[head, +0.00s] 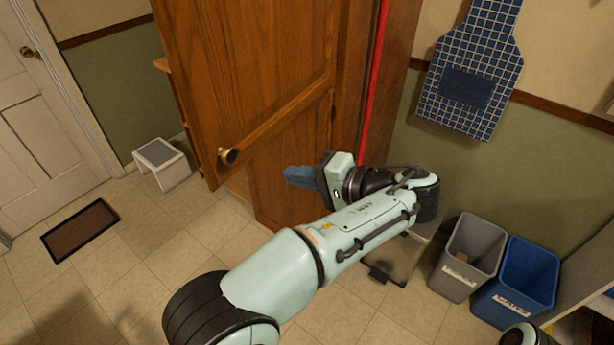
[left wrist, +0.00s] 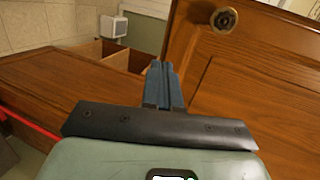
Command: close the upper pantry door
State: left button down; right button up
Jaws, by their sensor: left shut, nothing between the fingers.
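The upper pantry door (head: 255,75) is brown wood and stands open, swung out from the tall wooden cabinet. Its round brass knob (head: 228,156) is near its lower left corner. The door (left wrist: 250,75) and knob (left wrist: 224,19) also show in the left wrist view, right of the fingers. My left gripper (head: 290,177) is shut and empty, below and right of the knob, in front of the cabinet's lower wood panel. Its blue fingers (left wrist: 162,72) are together in the left wrist view. I cannot tell whether they touch wood. My right gripper is not in view.
A grey bin (head: 468,258) and a blue bin (head: 527,275) stand at the right. A white step stool (head: 162,163) and a dark mat (head: 80,230) are on the tiled floor at the left. A checked apron (head: 472,75) hangs on the wall.

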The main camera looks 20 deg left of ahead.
aim_at(247, 163)
pick_arm(q)
jog(key=x, duration=0.6)
jog(key=r+x, duration=0.1)
jog(key=x, duration=0.2)
jog(key=shift+a, duration=0.25)
